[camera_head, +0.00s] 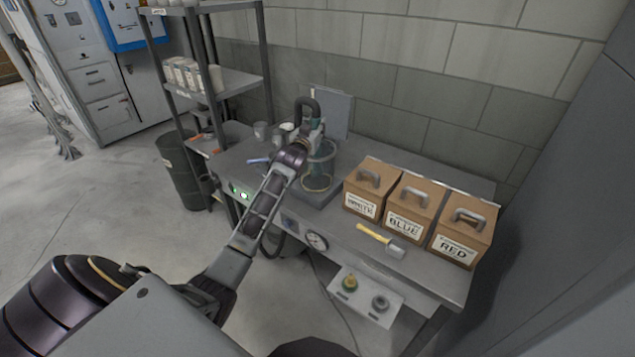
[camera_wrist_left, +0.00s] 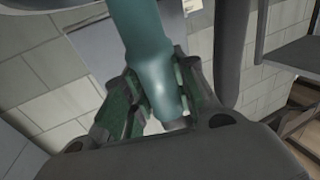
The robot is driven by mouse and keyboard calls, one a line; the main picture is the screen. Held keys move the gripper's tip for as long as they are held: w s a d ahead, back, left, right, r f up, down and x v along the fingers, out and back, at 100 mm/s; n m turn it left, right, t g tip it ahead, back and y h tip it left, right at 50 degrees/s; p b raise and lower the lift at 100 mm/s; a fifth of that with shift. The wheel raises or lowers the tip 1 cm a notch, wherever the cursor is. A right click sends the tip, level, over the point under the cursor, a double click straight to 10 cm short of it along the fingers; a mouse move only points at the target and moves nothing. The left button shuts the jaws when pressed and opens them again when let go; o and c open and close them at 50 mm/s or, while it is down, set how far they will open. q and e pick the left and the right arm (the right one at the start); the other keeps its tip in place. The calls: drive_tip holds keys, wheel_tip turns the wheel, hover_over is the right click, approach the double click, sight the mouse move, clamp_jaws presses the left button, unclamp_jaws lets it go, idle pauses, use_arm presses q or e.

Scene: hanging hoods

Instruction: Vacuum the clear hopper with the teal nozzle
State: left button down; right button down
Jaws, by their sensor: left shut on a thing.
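The teal nozzle (camera_wrist_left: 152,62) runs between the fingers of my left gripper (camera_wrist_left: 156,98) in the left wrist view, and the gripper is shut on it. In the head view my left gripper (camera_head: 306,143) is over the workbench, at the upper part of the clear hopper (camera_head: 319,174). A bit of teal shows beside the gripper there. The hopper stands upright on a grey base, and my wrist hides part of it. I cannot tell whether the nozzle tip is inside the hopper. My right gripper is not in view.
Boxes labelled WHITE (camera_head: 361,205), BLUE (camera_head: 403,228) and RED (camera_head: 455,250) stand right of the hopper. A yellow-handled scoop (camera_head: 380,240) lies before them. A shelf rack (camera_head: 215,85) and dark bin (camera_head: 180,172) stand left. Open floor lies at the left.

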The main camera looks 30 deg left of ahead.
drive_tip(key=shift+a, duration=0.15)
use_arm(q)
drive_tip(key=shift+f, duration=0.15)
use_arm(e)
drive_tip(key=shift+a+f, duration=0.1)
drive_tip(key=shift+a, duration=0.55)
use_arm(q)
drive_tip(key=shift+f, duration=0.1)
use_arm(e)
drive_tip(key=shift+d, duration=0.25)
use_arm(q)
drive_tip(key=shift+f, duration=0.15)
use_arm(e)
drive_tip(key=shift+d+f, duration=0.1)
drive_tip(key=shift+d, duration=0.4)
use_arm(q)
drive_tip(key=shift+f, duration=0.15)
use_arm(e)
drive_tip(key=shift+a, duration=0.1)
use_arm(q)
drive_tip(key=shift+f+b, duration=0.1)
drive_tip(key=shift+b, duration=0.2)
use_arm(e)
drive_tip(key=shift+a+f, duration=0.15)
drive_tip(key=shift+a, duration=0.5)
